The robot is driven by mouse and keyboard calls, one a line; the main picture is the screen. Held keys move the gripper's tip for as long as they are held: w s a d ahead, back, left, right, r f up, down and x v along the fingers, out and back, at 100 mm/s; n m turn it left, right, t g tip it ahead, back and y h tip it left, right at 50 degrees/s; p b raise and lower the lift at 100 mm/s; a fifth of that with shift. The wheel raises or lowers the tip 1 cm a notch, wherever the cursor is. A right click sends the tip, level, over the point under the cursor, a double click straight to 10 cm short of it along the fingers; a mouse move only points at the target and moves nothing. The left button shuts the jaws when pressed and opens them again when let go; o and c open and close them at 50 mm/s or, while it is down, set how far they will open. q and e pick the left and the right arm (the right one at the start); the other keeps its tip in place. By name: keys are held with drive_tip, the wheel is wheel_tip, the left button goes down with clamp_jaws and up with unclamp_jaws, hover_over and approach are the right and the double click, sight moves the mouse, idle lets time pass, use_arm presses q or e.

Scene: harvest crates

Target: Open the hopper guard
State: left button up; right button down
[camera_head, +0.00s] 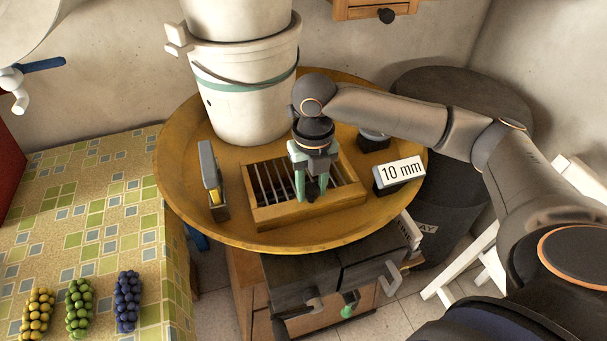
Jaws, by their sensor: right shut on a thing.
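The hopper guard, a wooden frame with dark bars (270,216), sits on a round yellow wooden top (190,120). It appears to lie flat, with dark gaps between its bars. My right gripper (311,192) points down over the right part of the guard, and its fingers are shut on it. The gripper hides some of the bars and the exact place of contact. My left gripper is not in view.
White buckets (245,110) stand behind the guard. A grey upright block (212,180) is left of it; a "10 mm" sign (400,174) and a small dark object (373,139) are right. Grape bunches (127,300) lie on the tiled counter (95,235).

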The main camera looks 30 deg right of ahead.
drive_tip(key=shift+w+d+r+p, duration=0.1)
drive_tip(key=shift+w+r+p, duration=0.15)
drive_tip(key=shift+r+p, duration=0.45)
drive_tip(key=shift+w+d+r+p, duration=0.1)
drive_tip(key=shift+w+r+p, duration=0.1)
drive_tip(key=shift+r+p, duration=0.5)
drive_tip(key=shift+w+d+r+p, duration=0.1)
drive_tip(key=shift+w+r+p, duration=0.2)
drive_tip(key=shift+w+r, duration=0.35)
drive_tip(key=shift+s+r, duration=0.1)
drive_tip(key=shift+r, duration=0.1)
drive_tip(key=w+r, duration=0.1)
drive_tip(key=r, duration=0.1)
drive_tip(key=w+r, duration=0.1)
drive_tip(key=shift+w+d+r, duration=0.15)
drive_tip(key=shift+w+d, duration=0.1)
drive_tip(key=shift+w, duration=0.05)
